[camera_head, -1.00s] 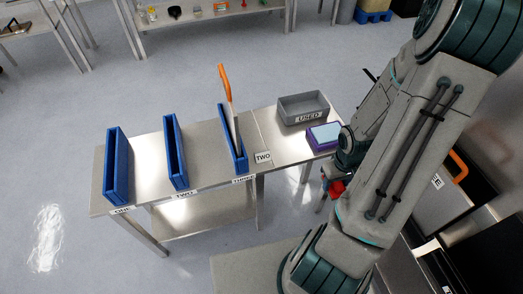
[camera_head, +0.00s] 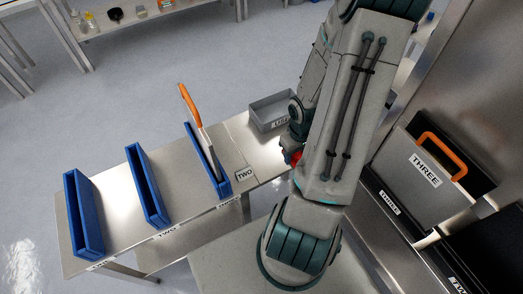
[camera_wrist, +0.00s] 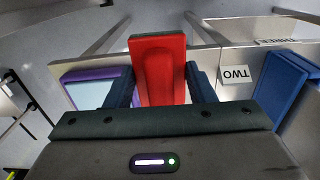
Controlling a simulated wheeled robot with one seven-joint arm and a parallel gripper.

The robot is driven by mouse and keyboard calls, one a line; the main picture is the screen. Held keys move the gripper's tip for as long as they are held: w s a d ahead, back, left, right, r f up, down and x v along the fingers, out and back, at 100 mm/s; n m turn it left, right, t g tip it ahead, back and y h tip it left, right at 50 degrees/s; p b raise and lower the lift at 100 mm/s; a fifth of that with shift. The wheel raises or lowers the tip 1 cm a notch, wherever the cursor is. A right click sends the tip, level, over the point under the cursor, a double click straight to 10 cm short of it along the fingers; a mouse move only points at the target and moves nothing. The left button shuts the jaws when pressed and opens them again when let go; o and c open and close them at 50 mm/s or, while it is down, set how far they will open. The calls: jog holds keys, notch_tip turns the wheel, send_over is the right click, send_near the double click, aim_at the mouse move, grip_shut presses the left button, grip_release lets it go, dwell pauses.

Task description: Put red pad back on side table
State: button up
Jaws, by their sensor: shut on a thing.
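The red pad (camera_wrist: 160,70) is between the two dark fingers of my gripper (camera_wrist: 160,88) in the wrist view, and the fingers are shut on it. In the head view only a small red part of the pad (camera_head: 297,158) shows, since my arm hides the rest and most of the gripper. The metal side table (camera_head: 262,158) lies below and to the left of my arm. In the wrist view the pad appears in front of the table's edge (camera_wrist: 208,62); I cannot tell whether it touches the table.
A grey bin labelled USED (camera_head: 272,112) stands at the table's far end. A purple box with a pale top (camera_wrist: 92,88) lies left of the pad. Blue holders (camera_head: 147,185) stand along the table, one with an orange-handled panel (camera_head: 190,105). Panel THREE (camera_head: 425,165) stands at right.

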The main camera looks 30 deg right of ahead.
send_over(266, 159)
notch_tip(266, 159, down, 7)
jog(key=shift+s+d+r+b, duration=0.1)
jog(key=shift+r+b, duration=0.1)
jog(key=shift+b, duration=0.15)
jog(key=shift+f, duration=2.05)
jog(key=shift+f, duration=0.1)
jog(key=o, duration=1.3)
